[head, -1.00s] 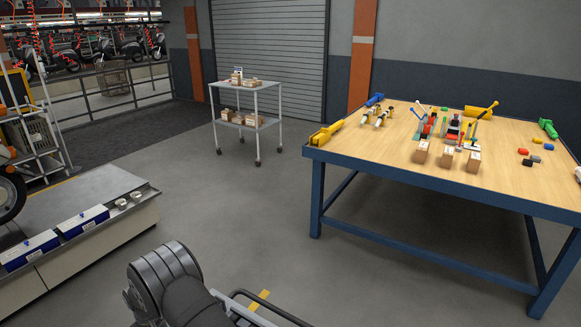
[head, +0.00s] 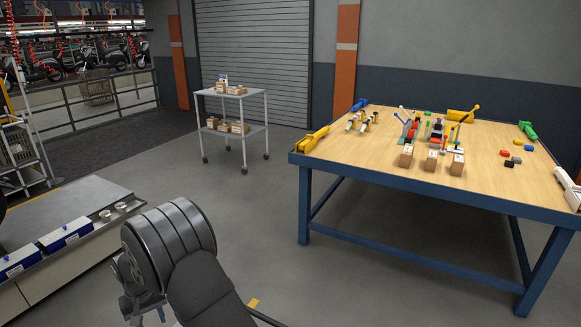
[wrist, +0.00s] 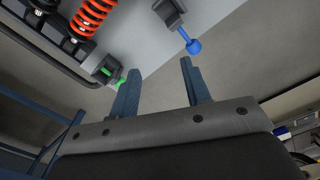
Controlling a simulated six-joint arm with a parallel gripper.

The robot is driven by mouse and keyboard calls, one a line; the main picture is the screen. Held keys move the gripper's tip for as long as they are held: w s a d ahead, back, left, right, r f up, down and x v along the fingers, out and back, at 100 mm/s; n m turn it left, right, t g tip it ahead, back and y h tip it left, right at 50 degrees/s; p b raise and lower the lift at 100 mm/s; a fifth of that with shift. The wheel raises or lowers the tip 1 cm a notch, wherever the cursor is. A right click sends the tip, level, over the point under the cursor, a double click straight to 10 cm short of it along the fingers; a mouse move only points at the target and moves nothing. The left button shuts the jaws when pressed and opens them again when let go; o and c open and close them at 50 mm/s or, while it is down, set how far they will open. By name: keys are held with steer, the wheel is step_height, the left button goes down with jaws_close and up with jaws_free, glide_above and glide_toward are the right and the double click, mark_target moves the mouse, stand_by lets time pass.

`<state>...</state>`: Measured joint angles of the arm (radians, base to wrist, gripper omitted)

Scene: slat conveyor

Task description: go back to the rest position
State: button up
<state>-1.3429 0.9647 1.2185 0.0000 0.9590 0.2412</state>
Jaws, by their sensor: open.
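My gripper (wrist: 160,92) shows in the wrist view as two blue-grey fingers standing apart, with nothing between them. Beyond the fingers are a blue round-ended knob (wrist: 193,46) on a dark block and a small green-tipped part (wrist: 119,76). In the head view my dark arm rises from the bottom edge, left of centre. The fingers are not visible in that view.
A blue-framed workbench (head: 400,188) with boxes, tools and small coloured parts stands at the right. A grey cart (head: 232,92) with cartons stands at the back. A conveyor (head: 100,200) with blue-and-white boxes is at the left. An orange-red spring (wrist: 92,14) shows in the wrist view. Floor between conveyor and bench is clear.

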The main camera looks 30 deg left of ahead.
steer(key=w+d+r+m, duration=0.2)
steer(key=d+r+m, duration=0.3)
steer(key=r, duration=0.3)
steer(key=w+d+r+m, duration=0.3)
steer(key=d+r+m, duration=0.3)
steer(key=r, duration=0.3)
steer(key=shift+d+m, duration=0.3)
steer(key=shift+m, duration=0.5)
